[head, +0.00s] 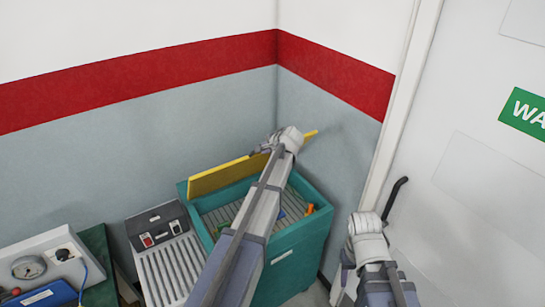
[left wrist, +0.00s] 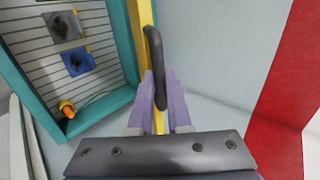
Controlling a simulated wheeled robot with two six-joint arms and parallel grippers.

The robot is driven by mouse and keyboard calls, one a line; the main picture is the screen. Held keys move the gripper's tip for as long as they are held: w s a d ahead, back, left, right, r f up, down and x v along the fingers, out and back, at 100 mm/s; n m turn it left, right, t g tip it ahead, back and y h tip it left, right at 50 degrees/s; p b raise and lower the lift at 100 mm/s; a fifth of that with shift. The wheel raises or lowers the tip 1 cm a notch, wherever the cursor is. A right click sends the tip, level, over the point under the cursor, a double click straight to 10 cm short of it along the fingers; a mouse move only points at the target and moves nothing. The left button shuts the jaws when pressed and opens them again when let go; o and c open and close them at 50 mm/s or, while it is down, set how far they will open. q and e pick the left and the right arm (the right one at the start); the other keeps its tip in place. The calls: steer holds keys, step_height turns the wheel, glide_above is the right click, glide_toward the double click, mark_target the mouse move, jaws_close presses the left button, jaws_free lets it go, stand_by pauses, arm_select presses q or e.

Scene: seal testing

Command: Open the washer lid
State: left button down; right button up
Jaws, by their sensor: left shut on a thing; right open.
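The washer (head: 290,245) is a teal box in the corner, with a slatted inside. Its yellow lid (head: 215,179) stands raised, nearly edge-on, along the back side of the box. In the left wrist view the lid (left wrist: 146,14) shows as a narrow yellow strip with a black handle (left wrist: 155,55). My left gripper (left wrist: 160,80) is shut at the handle, its lilac fingers either side of it. In the head view my left arm crosses the washer and hides part of the opening and lid. My right gripper (head: 345,275) is open, empty, right of the washer; its fingertips are hard to make out.
Inside the washer lie a grey square part (left wrist: 62,27), a blue part (left wrist: 77,62) and an orange piece (left wrist: 67,108). A slatted unit (head: 165,265) stands left of it, then a gauge panel (head: 30,267). Walls close in behind; a white door (head: 465,200) is right.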

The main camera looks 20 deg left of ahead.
arm_select(q)
steer(key=w+a+r+p, duration=0.1)
steer(key=a, duration=0.1)
steer(key=w+a+r+p, duration=0.1)
steer(key=w+a+r, duration=0.1)
steer(key=shift+w+a+r, duration=0.1)
steer(key=shift+w+r, duration=0.1)
steer(key=shift+w+a+r+p, duration=0.25)
steer(key=shift+w+a+p, duration=0.1)
steer(key=shift+a+p, duration=0.2)
steer(key=c, duration=0.9)
jaws_free()
steer(key=shift+o, duration=0.2)
